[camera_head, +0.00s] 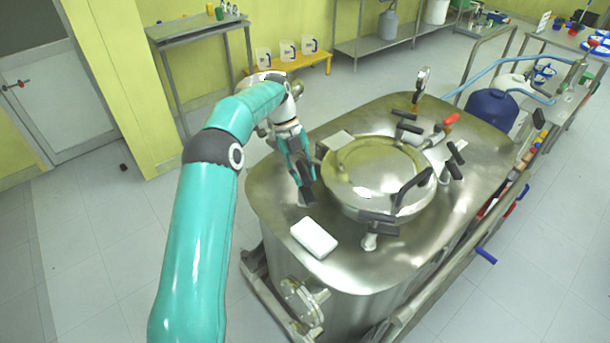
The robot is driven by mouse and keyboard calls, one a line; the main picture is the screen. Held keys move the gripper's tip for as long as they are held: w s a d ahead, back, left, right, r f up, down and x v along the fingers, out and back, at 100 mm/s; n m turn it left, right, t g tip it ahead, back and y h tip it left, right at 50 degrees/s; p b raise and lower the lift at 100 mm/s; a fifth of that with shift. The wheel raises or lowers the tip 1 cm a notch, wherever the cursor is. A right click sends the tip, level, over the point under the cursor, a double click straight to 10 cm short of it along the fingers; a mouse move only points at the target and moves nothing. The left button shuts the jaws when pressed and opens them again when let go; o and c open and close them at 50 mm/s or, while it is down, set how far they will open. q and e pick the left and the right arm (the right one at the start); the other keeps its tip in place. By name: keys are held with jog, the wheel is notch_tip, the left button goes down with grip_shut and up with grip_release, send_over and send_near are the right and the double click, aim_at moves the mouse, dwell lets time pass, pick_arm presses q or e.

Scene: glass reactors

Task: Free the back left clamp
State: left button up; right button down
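The round steel lid (375,176) sits on top of the steel reactor (272,196). Black-handled clamps stand around its rim: one at the back (407,121), one at the right (455,160) and one at the front (377,222). My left gripper (308,190) points down at the lid's left edge. Dark parts there overlap, so I cannot tell its fingers from a clamp handle, or whether it touches or holds one. The back left clamp is not clearly made out. My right gripper is not in view.
A white block (314,238) lies on the reactor top, front left of the lid. A dark lid handle (412,187) rises at the lid's right. A gauge (421,80) and a red-handled valve (447,123) stand behind. A blue container (491,110) stands right of the reactor.

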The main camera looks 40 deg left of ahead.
aim_at(304, 171)
pick_arm(q)
jog(key=shift+o, duration=1)
jog(key=shift+f, duration=0.1)
notch_tip(304, 171, up, 9)
jog(key=shift+r, duration=0.45)
